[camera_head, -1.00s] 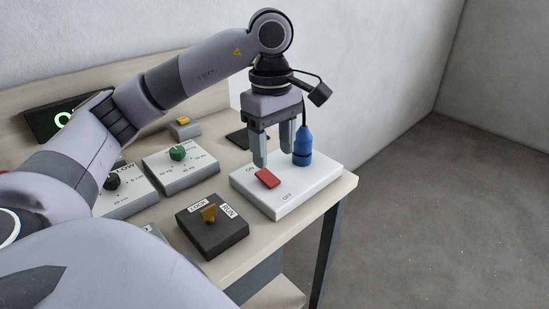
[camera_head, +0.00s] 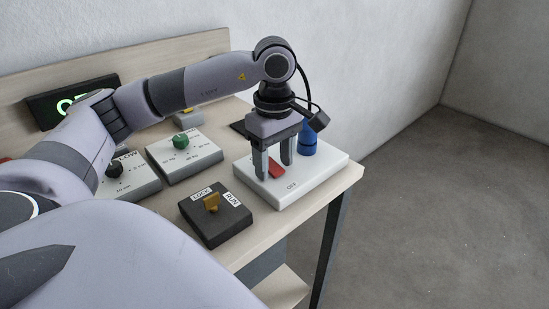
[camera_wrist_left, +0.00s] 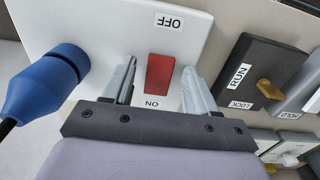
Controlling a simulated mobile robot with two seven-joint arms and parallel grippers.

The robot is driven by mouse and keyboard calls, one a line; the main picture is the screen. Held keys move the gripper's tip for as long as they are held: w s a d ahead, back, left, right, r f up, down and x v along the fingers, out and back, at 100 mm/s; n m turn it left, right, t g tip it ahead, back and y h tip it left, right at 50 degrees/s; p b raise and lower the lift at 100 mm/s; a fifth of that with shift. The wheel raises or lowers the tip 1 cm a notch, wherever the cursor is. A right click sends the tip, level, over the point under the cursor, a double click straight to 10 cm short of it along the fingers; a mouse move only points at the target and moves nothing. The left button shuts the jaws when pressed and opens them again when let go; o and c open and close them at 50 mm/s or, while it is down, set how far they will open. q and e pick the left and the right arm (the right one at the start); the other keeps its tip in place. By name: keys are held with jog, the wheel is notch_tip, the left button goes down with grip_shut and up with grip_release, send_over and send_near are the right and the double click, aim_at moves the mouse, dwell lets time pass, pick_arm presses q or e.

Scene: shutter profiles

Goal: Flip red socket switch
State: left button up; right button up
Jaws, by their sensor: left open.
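The red rocker switch (camera_head: 276,171) sits on a white socket box (camera_head: 310,188) near the table's right corner. In the left wrist view the red switch (camera_wrist_left: 159,73) lies between the two fingers, with the OFF label beyond it and the ON label on the near side. My left gripper (camera_head: 273,172) is open and points down over the switch, its fingers on either side of it. The head view partly hides the switch behind the fingers, and I cannot tell whether they touch the box. My right gripper is not in view.
A blue plug (camera_head: 307,140) stands on the same box, close behind the gripper. A black box with a yellow LOCK/RUN knob (camera_head: 211,202) and a grey box with a green knob (camera_head: 181,139) are to the left. The table ends just right of the socket box.

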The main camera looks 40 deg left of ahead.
pick_arm(q)
jog(key=c, duration=1.1)
jog(key=shift+o, duration=0.2)
jog(key=shift+a+f+h+b, duration=0.1)
jog(key=shift+a+h+b, duration=0.2)
jog(key=shift+h+b, duration=0.55)
jog(key=shift+a+h, duration=0.2)
jog(key=shift+h, duration=0.95)
jog(key=shift+r, duration=0.2)
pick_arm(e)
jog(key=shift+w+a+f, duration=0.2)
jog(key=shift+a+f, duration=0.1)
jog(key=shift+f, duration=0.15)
pick_arm(q)
jog(key=o, duration=1.1)
jog(key=shift+c, duration=0.2)
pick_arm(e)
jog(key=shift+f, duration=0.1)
pick_arm(q)
jog(key=shift+r, duration=0.15)
jog(key=v, duration=0.7)
jog(key=shift+w, duration=0.15)
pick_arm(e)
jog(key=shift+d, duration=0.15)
